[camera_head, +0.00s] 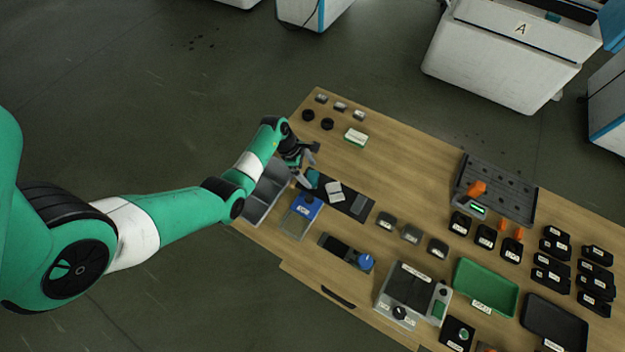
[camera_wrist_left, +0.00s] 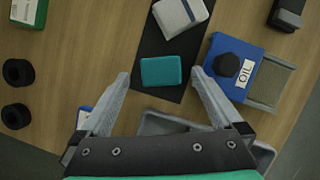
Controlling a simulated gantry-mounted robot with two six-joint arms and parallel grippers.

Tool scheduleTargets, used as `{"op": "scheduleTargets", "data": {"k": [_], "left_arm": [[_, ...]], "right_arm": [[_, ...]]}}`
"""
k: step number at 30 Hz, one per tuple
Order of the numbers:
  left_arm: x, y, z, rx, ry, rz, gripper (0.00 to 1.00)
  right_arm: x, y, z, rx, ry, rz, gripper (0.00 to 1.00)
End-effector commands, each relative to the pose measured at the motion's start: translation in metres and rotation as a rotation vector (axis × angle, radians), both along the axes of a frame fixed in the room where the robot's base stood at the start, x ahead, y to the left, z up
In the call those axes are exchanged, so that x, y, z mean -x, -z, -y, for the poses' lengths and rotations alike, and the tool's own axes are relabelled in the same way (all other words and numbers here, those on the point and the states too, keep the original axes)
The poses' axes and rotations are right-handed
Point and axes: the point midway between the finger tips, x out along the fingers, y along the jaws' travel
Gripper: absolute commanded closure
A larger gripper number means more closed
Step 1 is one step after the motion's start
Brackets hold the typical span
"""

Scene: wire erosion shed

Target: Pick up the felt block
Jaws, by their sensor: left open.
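A teal block (camera_wrist_left: 161,71), which I take to be the felt block, lies flat on a dark mat (camera_wrist_left: 152,43). In the head view the teal block (camera_head: 312,178) is partly hidden by my left gripper (camera_head: 307,165). In the left wrist view my left gripper (camera_wrist_left: 159,75) is open and empty, with its fingertips on either side of the teal block and a gap to each side. A pale grey block (camera_wrist_left: 180,14) with a band lies beyond it on the same mat. My right gripper is not in view.
A blue OIL container (camera_wrist_left: 232,70) stands close to the right fingertip. A grey tray (camera_head: 262,197) sits at the table's left edge. A green-and-white box (camera_head: 355,137) and black rings (camera_head: 308,115) lie farther back. The table around that box is mostly clear.

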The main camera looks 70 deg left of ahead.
Motion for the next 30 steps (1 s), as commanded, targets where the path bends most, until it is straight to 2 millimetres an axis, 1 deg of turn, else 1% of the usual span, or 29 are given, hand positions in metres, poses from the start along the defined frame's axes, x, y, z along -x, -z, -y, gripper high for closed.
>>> {"op": "scheduleTargets", "data": {"k": [1, 3, 5, 7, 13, 14, 18, 26, 27, 28, 29, 30], "left_arm": [[-0.002, 0.016, 0.002, 0.002, 0.002, -0.002, 0.00], [-0.006, 0.027, 0.005, 0.001, 0.003, -0.001, 0.00], [-0.009, 0.034, 0.006, 0.001, 0.002, -0.002, 0.00], [-0.010, 0.037, 0.007, 0.001, 0.002, -0.002, 0.00], [-0.011, 0.036, 0.008, 0.001, 0.000, 0.000, 0.00], [-0.011, 0.036, 0.008, 0.001, 0.000, 0.000, 0.02], [-0.011, 0.036, 0.008, 0.001, 0.000, 0.000, 0.27], [-0.011, 0.036, 0.008, 0.001, 0.000, 0.000, 0.74], [-0.011, 0.036, 0.008, 0.001, 0.000, 0.000, 0.81], [-0.011, 0.036, 0.008, 0.001, 0.000, 0.000, 0.85], [-0.011, 0.036, 0.007, 0.000, 0.000, 0.000, 0.92], [-0.011, 0.036, 0.007, 0.000, 0.000, 0.000, 0.94]], "right_arm": [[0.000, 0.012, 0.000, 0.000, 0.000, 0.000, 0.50], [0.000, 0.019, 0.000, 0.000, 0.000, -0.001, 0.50], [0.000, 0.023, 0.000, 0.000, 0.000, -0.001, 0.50], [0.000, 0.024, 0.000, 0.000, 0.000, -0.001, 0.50], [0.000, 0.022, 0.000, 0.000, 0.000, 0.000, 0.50], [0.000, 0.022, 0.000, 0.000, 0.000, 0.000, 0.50], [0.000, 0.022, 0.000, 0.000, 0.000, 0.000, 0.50], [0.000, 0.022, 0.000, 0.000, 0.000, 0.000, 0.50], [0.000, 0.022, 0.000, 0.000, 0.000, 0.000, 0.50], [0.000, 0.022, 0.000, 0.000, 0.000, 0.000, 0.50], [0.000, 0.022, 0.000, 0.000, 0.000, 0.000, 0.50], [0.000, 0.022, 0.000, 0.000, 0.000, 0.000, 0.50]]}}
